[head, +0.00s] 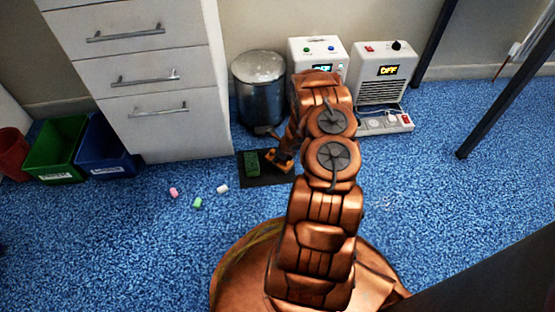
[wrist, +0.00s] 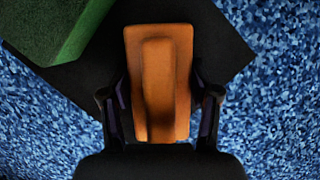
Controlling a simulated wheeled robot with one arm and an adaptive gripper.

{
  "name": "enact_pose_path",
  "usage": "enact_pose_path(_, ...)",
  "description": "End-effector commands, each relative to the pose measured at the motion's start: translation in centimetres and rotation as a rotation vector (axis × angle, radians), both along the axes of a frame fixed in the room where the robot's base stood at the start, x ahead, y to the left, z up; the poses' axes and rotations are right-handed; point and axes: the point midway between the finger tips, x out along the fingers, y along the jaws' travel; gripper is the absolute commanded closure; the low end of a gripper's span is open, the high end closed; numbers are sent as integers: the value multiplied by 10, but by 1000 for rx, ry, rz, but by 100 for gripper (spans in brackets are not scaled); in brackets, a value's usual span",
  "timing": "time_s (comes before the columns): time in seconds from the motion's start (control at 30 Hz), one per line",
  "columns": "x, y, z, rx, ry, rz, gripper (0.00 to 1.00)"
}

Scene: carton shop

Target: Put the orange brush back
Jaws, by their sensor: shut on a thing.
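The orange brush (wrist: 183,60) is in the wrist view, between the two fingers of my gripper (wrist: 160,112). My gripper is shut on it. In the head view the brush (head: 284,166) shows small at the end of my arm, over the right part of a dark mat (head: 262,182). The mat (wrist: 215,50) lies beneath the brush in the wrist view. I cannot tell whether the brush touches the mat. A green block-shaped thing (head: 252,163) lies on the left part of the mat; it also shows in the wrist view (wrist: 62,25).
A metal bin (head: 259,90) and two white devices (head: 318,50) (head: 382,75) stand behind the mat. A drawer cabinet (head: 165,95) stands to the left, with green (head: 55,150) and blue (head: 100,155) bins beyond it. Small pink, green and white pieces (head: 197,203) lie on the blue carpet.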

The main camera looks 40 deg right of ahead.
Motion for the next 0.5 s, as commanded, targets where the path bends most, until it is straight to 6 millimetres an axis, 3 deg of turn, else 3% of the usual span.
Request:
enact_pose_path(0.27,0,0,-1,0,0,0,14)
enact_pose_path(0.5,0,0,-1,0,0,0,14)
